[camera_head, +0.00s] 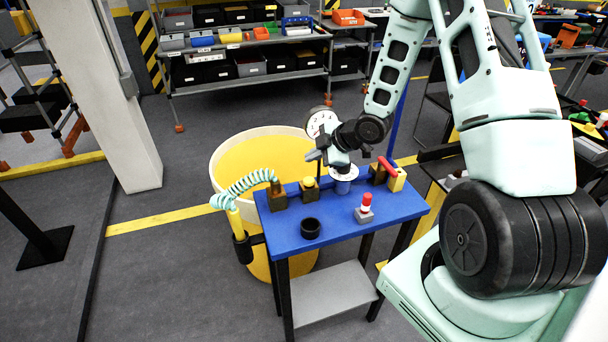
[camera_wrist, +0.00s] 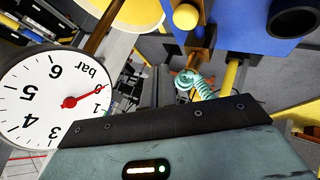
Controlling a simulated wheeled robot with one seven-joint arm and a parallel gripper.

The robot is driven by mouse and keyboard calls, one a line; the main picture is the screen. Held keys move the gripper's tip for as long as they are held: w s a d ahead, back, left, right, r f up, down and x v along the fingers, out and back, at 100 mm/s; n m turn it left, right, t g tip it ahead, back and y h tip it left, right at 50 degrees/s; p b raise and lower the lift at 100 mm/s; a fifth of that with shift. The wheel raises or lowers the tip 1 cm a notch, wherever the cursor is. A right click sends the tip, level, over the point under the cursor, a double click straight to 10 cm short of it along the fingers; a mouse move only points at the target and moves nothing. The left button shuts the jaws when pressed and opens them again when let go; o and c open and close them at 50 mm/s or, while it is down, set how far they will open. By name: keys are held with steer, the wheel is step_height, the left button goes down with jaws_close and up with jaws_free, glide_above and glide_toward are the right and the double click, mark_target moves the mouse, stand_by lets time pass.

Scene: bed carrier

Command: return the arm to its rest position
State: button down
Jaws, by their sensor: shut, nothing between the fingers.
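My arm reaches down from the upper right over the blue table (camera_head: 270,238). My gripper (camera_head: 314,155) is above the back of the table, in front of the round gauge (camera_head: 321,122), shut and empty. In the wrist view the white gauge dial (camera_wrist: 45,95), with a red needle, stands close at the left of my gripper's housing. The fingertips cannot be made out in that view. I cannot tell whether the gripper touches the gauge or its post.
On the table are a black cup (camera_head: 310,228), a red-topped button (camera_head: 364,208), a yellow button (camera_head: 309,184) and a red-handled valve (camera_head: 389,170). A coiled hose (camera_head: 245,181) hangs left. A yellow tub (camera_head: 232,150) stands behind. Open floor lies left.

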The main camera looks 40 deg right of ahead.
steer(key=s+a+r+m+g+h+b, duration=0.1)
steer(key=s+a+r+m+g+b, duration=0.2)
steer(key=a, duration=0.6)
steer(key=s+a+r+g+h+b, duration=0.1)
steer(key=s+a+b, duration=0.25)
steer(key=a, duration=0.55)
steer(key=s+a+r+m+g+b, duration=0.1)
steer(key=s+a, duration=0.2)
steer(key=s, duration=0.4)
steer(key=s+a+r+m+g+h, duration=0.1)
steer(key=s+a, duration=0.2)
steer(key=s, duration=0.5)
steer(key=s+a+r+m+g+b, duration=0.1)
steer(key=s+a+g, duration=0.1)
steer(key=s, duration=0.6)
steer(key=shift+a+b, duration=0.35)
steer(key=shift+a, duration=0.1)
steer(key=shift+r, duration=0.1)
